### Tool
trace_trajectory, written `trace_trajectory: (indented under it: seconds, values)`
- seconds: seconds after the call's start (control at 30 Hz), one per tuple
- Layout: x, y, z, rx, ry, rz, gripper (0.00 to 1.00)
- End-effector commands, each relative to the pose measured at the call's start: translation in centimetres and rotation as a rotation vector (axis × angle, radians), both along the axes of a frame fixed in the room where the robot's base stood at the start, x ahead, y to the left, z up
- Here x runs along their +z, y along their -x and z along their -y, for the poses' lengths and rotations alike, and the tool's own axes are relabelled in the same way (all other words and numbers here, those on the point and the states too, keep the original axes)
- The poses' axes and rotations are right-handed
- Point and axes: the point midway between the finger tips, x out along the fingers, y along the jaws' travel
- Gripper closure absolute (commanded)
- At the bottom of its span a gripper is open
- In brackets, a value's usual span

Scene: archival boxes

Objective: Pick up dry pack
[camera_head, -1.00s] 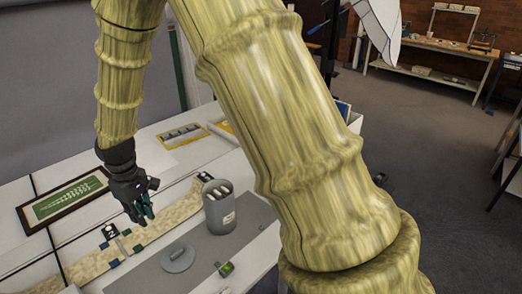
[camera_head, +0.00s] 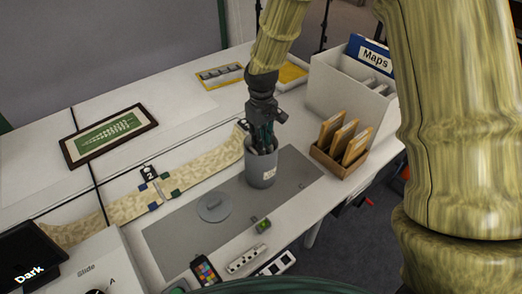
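A grey cylindrical canister (camera_head: 261,176) with a small pale label stands upright on the grey mat. White packs, likely the dry packs, showed in its mouth earlier; now my gripper mostly hides them. My gripper (camera_head: 263,142) points down at the canister's mouth, with its dark teal fingertips at or just inside the rim. I cannot tell whether the fingers are apart or closed on a pack. The round grey lid (camera_head: 213,208) lies on the mat to the left of the canister.
A wooden tray with tan envelopes (camera_head: 340,146) stands right of the canister, before a white box with a blue Maps folder (camera_head: 369,55). A framed green picture (camera_head: 108,134) and a beige strip (camera_head: 125,208) lie left. Small devices line the front edge.

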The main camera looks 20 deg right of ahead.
Motion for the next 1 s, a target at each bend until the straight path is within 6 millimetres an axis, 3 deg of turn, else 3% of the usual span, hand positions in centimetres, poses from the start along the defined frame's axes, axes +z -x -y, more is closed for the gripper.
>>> trace_trajectory:
  seconds: [0.37,0.73,1.0]
  values:
    - [-1.9,0.0,-0.2,0.003,0.000,-0.003,0.84]
    - [-5.5,0.0,-0.4,0.004,0.001,-0.002,0.84]
    - [-6.2,-0.1,-0.4,0.004,0.000,0.000,0.84]
